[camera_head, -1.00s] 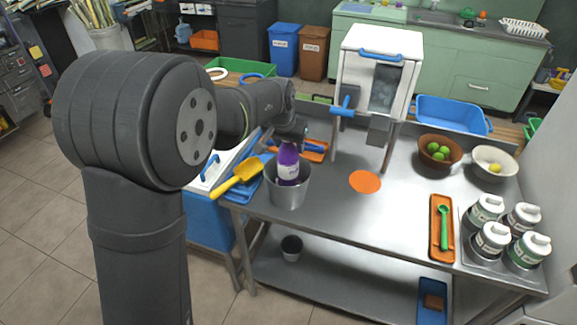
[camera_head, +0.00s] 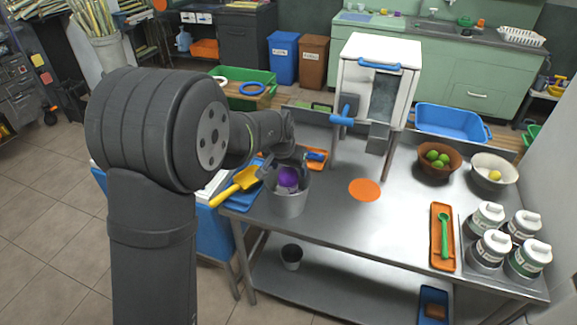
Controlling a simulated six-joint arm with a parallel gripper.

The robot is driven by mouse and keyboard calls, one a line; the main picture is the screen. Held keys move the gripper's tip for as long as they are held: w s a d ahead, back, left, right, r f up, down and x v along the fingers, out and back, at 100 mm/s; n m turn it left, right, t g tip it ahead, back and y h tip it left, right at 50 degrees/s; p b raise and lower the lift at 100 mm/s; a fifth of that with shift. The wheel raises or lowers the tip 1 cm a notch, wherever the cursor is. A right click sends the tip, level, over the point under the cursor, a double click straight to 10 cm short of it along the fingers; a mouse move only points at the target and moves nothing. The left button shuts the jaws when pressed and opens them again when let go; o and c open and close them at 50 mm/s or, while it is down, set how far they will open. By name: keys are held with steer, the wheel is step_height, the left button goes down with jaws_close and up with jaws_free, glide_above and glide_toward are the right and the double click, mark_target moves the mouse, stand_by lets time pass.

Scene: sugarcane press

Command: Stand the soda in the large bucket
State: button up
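The soda (camera_head: 288,178) shows as a rounded purple top inside the large metal bucket (camera_head: 290,205). The bucket stands upright at the left end of the steel table. The bucket wall hides the lower part of the soda, so I cannot tell if it touches the bottom or stands straight. My gripper (camera_head: 277,163) is just above and behind the bucket's rim, close to the soda's top. Its fingers are small and dark and partly hidden, so I cannot tell whether they are open or touching the soda.
A yellow scoop (camera_head: 236,187) lies left of the bucket. An orange tray (camera_head: 314,160) is behind it. A white press (camera_head: 378,80) stands at the table's back. A smaller bucket (camera_head: 292,257) is on the lower shelf. The table's middle is clear around an orange disc (camera_head: 364,189).

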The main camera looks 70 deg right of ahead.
steer(key=shift+r, duration=0.1)
steer(key=v, duration=1.2)
steer(key=x, duration=1.1)
steer(key=shift+d+f, duration=0.1)
steer(key=shift+f, duration=0.1)
steer(key=shift+d+f, duration=0.15)
steer(key=shift+d, duration=0.05)
steer(key=shift+r, duration=1.7)
